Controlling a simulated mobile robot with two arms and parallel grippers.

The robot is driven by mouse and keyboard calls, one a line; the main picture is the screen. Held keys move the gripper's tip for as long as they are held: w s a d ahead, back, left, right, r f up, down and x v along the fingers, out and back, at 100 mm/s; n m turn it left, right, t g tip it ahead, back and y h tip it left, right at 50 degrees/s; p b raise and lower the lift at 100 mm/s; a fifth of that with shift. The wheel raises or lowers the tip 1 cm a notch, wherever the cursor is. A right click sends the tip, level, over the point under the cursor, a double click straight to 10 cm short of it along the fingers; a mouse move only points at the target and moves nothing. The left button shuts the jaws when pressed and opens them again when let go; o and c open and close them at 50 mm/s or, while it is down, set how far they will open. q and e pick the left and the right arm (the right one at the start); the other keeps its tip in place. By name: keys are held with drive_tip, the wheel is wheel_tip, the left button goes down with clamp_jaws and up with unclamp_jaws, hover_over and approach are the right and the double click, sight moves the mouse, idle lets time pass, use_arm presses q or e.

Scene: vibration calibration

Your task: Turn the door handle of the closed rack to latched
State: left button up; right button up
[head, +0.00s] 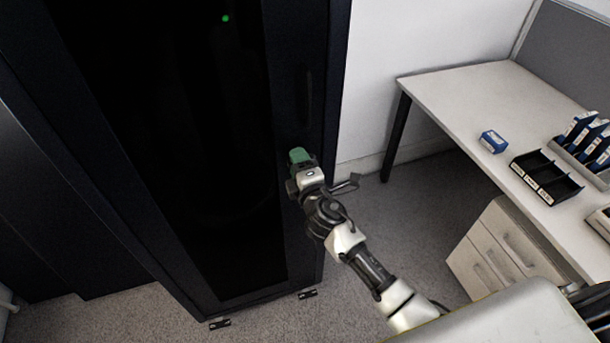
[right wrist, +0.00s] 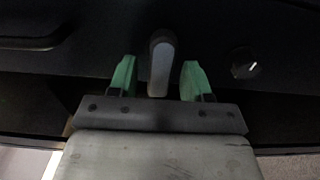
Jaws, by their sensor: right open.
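The closed black rack (head: 180,150) fills the left of the head view, its dark door shut in its frame. My right gripper (head: 300,157), with green fingertips, is at the right edge of the door and hides the handle there. In the right wrist view my right gripper (right wrist: 160,80) is open. The grey door handle (right wrist: 161,65) stands between its two green fingers, with a gap on each side. A round lock-like part (right wrist: 243,62) sits on the door to the right of the handle. My left gripper is not in view.
A white desk (head: 480,95) stands at the right with a blue box (head: 493,141), a black tray (head: 545,177) and several upright blue binders. A drawer unit (head: 505,250) stands below it. Carpet floor (head: 375,215) is clear between rack and desk.

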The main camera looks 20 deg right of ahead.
drive_tip(key=s+b, duration=0.1)
drive_tip(key=s, duration=0.9)
drive_tip(key=shift+d, duration=0.2)
drive_tip(key=s+d+f+m+g, duration=0.1)
drive_tip(key=s+f+m+g, duration=0.2)
drive_tip(key=f, duration=0.8)
drive_tip(key=s+d+f+m+g, duration=0.2)
drive_tip(key=s+f+g, duration=0.15)
drive_tip(key=f, duration=0.75)
drive_tip(key=s+d+f+m+g, duration=0.1)
drive_tip(key=s+f+m+g, duration=0.3)
drive_tip(key=f, duration=0.7)
drive_tip(key=s+d+f+m+g, duration=0.1)
drive_tip(key=s+f, duration=0.4)
drive_tip(key=s, duration=0.5)
drive_tip(key=s+d+f+m+g, duration=0.1)
drive_tip(key=s+f+m+g, duration=0.2)
drive_tip(key=s+f, duration=0.3)
drive_tip(key=s+d+f+m+g, duration=0.1)
drive_tip(key=s+f, duration=0.4)
drive_tip(key=s, duration=0.9)
drive_tip(key=shift+s+f+m+g+h, duration=0.3)
drive_tip(key=shift+m+g, duration=0.45)
drive_tip(key=shift+m, duration=0.35)
drive_tip(key=shift+w, duration=0.1)
